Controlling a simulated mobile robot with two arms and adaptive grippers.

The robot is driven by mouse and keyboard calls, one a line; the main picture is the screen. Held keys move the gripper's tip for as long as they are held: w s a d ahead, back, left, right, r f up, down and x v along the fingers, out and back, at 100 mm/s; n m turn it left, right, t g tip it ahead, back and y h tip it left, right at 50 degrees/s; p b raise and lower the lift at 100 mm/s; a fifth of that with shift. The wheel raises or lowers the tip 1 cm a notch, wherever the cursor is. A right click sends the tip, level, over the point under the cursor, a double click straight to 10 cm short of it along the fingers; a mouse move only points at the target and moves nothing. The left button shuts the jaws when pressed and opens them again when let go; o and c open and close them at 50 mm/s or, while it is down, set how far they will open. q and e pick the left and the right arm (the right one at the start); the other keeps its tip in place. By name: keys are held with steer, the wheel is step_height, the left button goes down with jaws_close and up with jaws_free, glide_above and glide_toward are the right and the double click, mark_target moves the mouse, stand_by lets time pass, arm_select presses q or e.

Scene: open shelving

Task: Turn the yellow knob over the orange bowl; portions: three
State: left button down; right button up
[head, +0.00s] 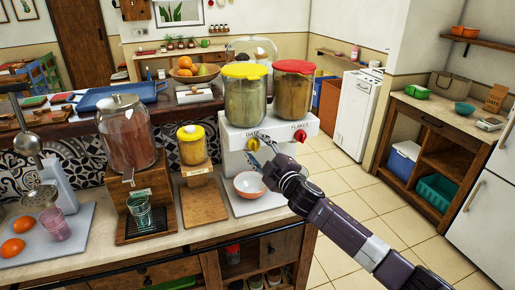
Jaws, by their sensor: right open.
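A white dispenser (237,162) labelled OATS and FLAKES stands on the counter. It carries a yellow-lidded jar (245,98) on the left and a red-lidded jar (292,95) on the right. The yellow knob (252,144) is on its front under the yellow-lidded jar. The red knob (300,136) is under the other jar. The orange bowl (250,186) sits upright below the yellow knob. My right gripper (262,149) is open, close to the yellow knob and above the bowl. I cannot tell whether it touches the knob. My left gripper is not in view.
A glass drink dispenser (128,135) on a wooden stand, with a green glass (140,210) under its tap, stands left. A small yellow-lidded jar (192,144) stands between the dispensers. The floor to the right is open.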

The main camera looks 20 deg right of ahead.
steer(key=c, duration=1.1)
steer(key=shift+c, duration=0.2)
steer(key=shift+f+m, duration=0.1)
steer(key=shift+m, duration=0.2)
steer(key=m+b, duration=0.1)
steer(key=m, duration=0.1)
steer(key=shift+f+m, duration=0.1)
steer(key=shift+m, duration=0.3)
steer(key=m+b, duration=0.1)
steer(key=m, duration=0.2)
steer(key=shift+m+t, duration=0.3)
steer(key=shift+t, duration=0.1)
steer(key=m, duration=0.3)
steer(key=shift+h+b, duration=0.3)
steer(key=shift+h, duration=0.1)
steer(key=m, duration=0.3)
steer(key=shift+t, duration=0.3)
steer(key=m+h, duration=0.1)
steer(key=m, duration=0.2)
steer(key=m+p, duration=0.1)
steer(key=m, duration=0.2)
steer(key=shift+h, duration=0.4)
